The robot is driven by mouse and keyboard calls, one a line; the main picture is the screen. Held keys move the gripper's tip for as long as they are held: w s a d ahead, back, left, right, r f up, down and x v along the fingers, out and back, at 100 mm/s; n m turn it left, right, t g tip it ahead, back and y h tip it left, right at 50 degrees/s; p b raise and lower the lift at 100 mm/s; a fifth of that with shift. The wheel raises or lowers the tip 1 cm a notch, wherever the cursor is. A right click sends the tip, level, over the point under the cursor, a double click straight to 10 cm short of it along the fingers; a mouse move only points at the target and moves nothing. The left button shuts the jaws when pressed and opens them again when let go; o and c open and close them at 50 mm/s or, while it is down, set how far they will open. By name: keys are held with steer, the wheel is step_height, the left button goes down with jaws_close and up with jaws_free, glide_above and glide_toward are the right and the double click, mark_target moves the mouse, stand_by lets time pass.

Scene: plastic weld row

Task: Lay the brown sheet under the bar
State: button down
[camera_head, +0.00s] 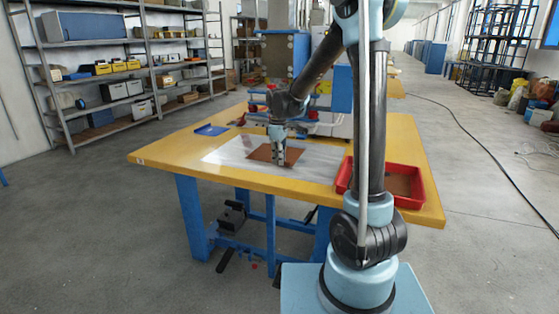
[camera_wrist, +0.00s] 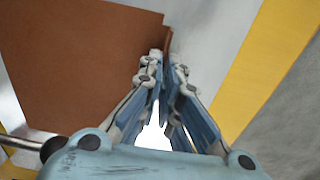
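The brown sheet (camera_head: 260,153) lies on the pale plate on the table in the head view. In the wrist view the brown sheet (camera_wrist: 80,65) fills the upper left. My gripper (camera_head: 279,162) points down at the sheet's near edge. In the wrist view the fingertips of my gripper (camera_wrist: 165,57) are close together at the sheet's edge, with a narrow strip of brown between and beyond them. They look shut on that edge. The bar is not clearly visible; a machine with red and blue parts (camera_head: 312,115) stands behind the sheet, partly hidden by my arm.
The pale plate (camera_head: 226,156) lies on the yellow table (camera_head: 165,154). A red tray (camera_head: 414,199) with brown material in it stands at the right, partly behind my arm. A small blue tray (camera_head: 211,129) lies at the back left. The table's left part is clear.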

stand_by(0.8)
steer(key=c, duration=1.7)
jaws_free()
steer(key=shift+r, duration=0.1)
steer(key=shift+r, duration=1.5)
steer(key=shift+s+a+r, duration=0.2)
steer(key=shift+s+a, duration=0.25)
steer(key=shift+s, duration=0.8)
steer(key=shift+s+a+r, duration=0.2)
steer(key=shift+s+a, duration=0.25)
steer(key=shift+s, duration=0.8)
steer(key=shift+s+a+r, duration=0.2)
steer(key=shift+s+a, duration=0.25)
steer(key=shift+s, duration=0.8)
